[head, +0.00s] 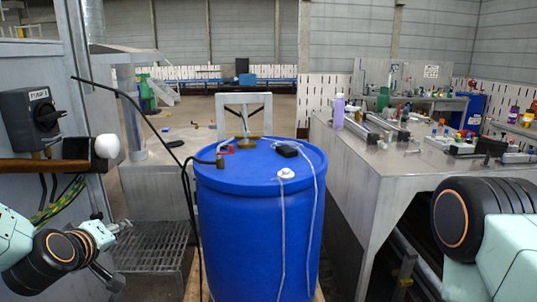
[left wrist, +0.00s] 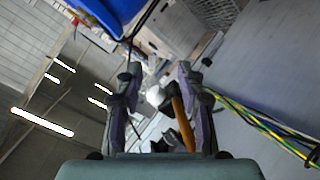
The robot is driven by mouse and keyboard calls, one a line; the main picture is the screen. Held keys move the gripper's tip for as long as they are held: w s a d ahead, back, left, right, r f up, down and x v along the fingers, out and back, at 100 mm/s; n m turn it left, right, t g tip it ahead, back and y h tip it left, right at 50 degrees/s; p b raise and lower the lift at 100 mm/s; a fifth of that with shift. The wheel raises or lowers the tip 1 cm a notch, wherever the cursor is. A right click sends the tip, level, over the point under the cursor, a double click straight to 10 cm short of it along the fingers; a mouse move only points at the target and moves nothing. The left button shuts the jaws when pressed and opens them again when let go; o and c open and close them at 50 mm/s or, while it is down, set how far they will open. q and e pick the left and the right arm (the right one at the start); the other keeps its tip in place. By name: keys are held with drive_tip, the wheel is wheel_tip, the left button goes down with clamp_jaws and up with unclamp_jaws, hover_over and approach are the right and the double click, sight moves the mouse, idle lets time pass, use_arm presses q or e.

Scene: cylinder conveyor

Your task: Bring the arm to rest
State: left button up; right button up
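My left gripper (head: 112,252) is at the lower left of the head view, left of the blue drum and in front of a metal grate. In the left wrist view my left gripper (left wrist: 158,68) has its two fingers well apart, with nothing held between them. A white knob (left wrist: 155,97) and a brown bar show beyond the gap between the fingers. My right arm (head: 465,220) enters at the right edge of the head view, a dark wheel-like joint and pale green link showing. My right gripper is out of view.
A blue drum (head: 255,210) stands in the middle, with cables and small parts on its lid. The grey cabinet (head: 60,185) at left carries a switch box (head: 32,118) and the brown bar (head: 45,166) with the white knob (head: 107,146). A cluttered metal bench (head: 370,175) stands right.

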use_arm(q)
drive_tip(key=s+d+f+m+g+h+b, duration=0.1)
drive_tip(key=s+d+f+m+g+b, duration=0.2)
drive_tip(key=s+f, duration=0.65)
drive_tip(key=s+d+f+m+g+h+b, duration=0.1)
drive_tip(key=s+d+f+m+g, duration=0.35)
drive_tip(key=f, duration=0.85)
drive_tip(key=s+d+f+m+g+b, duration=0.1)
drive_tip(key=s+d+f+g+b, duration=0.1)
drive_tip(key=s+f, duration=0.5)
drive_tip(key=s+d+f+m+g+b, duration=0.1)
drive_tip(key=s+f, duration=0.7)
drive_tip(key=s, duration=0.8)
drive_tip(key=shift+s+d+f+g+b, duration=0.15)
drive_tip(key=shift+d+f+g+b, duration=0.15)
drive_tip(key=shift+d+g+b, duration=0.65)
drive_tip(key=shift+s+a, duration=0.1)
drive_tip(key=shift+a, duration=0.05)
